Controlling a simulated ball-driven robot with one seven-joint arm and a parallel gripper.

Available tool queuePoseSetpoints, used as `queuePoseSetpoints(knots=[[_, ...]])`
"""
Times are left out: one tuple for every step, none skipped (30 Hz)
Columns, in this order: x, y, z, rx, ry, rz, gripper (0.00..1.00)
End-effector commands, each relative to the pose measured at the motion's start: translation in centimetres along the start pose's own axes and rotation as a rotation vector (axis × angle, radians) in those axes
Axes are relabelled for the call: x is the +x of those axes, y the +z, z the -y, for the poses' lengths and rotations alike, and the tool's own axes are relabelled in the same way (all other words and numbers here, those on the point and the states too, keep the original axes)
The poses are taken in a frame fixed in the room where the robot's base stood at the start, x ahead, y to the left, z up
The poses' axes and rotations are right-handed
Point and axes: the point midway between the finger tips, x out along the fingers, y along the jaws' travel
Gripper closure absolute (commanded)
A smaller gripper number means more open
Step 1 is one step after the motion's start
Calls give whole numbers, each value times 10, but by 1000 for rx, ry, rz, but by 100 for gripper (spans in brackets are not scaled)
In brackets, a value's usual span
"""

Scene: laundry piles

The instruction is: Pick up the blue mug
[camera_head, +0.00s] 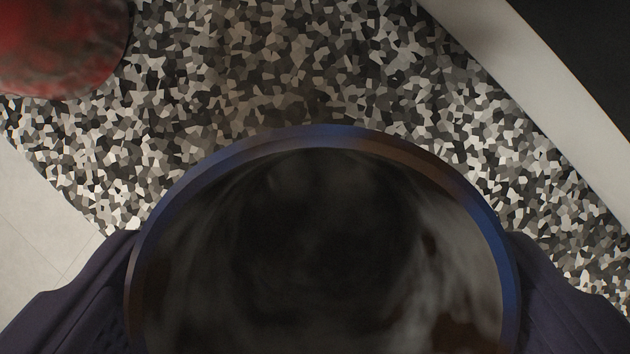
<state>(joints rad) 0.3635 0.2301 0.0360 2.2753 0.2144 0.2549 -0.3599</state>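The blue mug (345,136) fills the lower middle of the view, seen from above into its dark inside. Its blue and brownish rim is cut off by the bottom edge, and no handle shows. My gripper (320,290) has one dark finger at the mug's left side and one at its right. Both fingers appear to meet the mug's outer wall, so the gripper looks shut around its body. The mug's base is hidden, so I cannot tell if it touches the speckled surface.
A red round object (60,45) is at the top left on the speckled black, grey and white surface (270,70). A pale edge strip (540,80) runs down the right, with a dark area beyond. Pale floor tiles (40,220) show at the left.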

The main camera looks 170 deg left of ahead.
Motion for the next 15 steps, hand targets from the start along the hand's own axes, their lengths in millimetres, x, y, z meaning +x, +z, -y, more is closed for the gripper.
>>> queuePoseSetpoints(knots=[[12,2,0,0,0,1,0],[16,2,0,0,0,1,0],[18,1,0,0,0,1,0],[19,1,0,0,0,0,0],[19,0,0,0,0,0,0],[18,0,0,0,0,-1,0],[18,0,0,0,0,-1,0],[18,0,0,0,0,-1,0],[17,0,0,0,0,-1,0],[17,0,0,0,0,-1,5],[17,0,0,0,0,-1,12],[17,0,0,0,0,-1,21],[17,0,0,0,0,-1,28],[17,0,0,0,0,-1,34],[17,0,0,0,0,-1,44]])
